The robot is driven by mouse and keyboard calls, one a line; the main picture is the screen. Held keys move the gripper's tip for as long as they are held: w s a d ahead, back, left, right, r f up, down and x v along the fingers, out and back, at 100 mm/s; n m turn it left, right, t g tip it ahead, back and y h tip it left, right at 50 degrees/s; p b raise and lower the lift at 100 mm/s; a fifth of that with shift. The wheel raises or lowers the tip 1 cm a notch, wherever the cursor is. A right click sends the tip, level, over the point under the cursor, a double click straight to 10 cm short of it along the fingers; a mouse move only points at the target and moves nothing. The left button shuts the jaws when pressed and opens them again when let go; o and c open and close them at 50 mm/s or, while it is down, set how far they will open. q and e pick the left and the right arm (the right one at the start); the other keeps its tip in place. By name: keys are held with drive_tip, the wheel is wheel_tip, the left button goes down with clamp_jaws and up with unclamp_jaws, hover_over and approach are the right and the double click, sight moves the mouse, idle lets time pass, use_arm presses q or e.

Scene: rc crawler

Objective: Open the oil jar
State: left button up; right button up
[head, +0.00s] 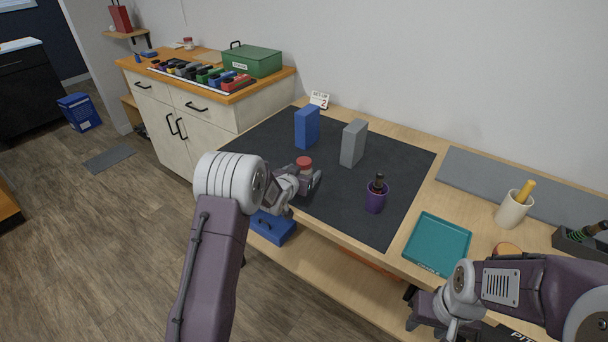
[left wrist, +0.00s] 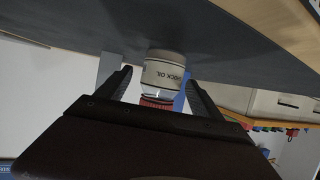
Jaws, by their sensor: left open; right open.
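The oil jar is a small clear jar with a red lid (head: 304,161). It stands upright on the dark mat near its left front edge. In the left wrist view, which is upside down, the jar (left wrist: 163,72) shows a pale label with "SHOCK OIL", and its red lid (left wrist: 157,103) lies between the fingers. My left gripper (head: 312,181) is open at the jar, one finger on each side; I cannot tell whether they touch it. It partly hides the jar's lower part in the head view. My right gripper (head: 428,318) is open and empty, near the bench's front edge.
A blue block (head: 307,128) and a grey block (head: 353,143) stand behind the jar on the mat (head: 260,150). A teal tray (head: 437,243) lies farther right. The mat between jar and cup is clear.

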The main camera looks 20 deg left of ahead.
sight(307, 169)
use_arm(q)
drive_tip(key=x, duration=0.4)
drive_tip(key=shift+w+f, duration=0.1)
drive_tip(key=shift+w, duration=0.2)
drive_tip(key=shift+s, duration=0.1)
drive_tip(key=c, duration=1.6)
drive_tip(key=shift+o, duration=0.2)
drive_tip(key=shift+r, duration=0.2)
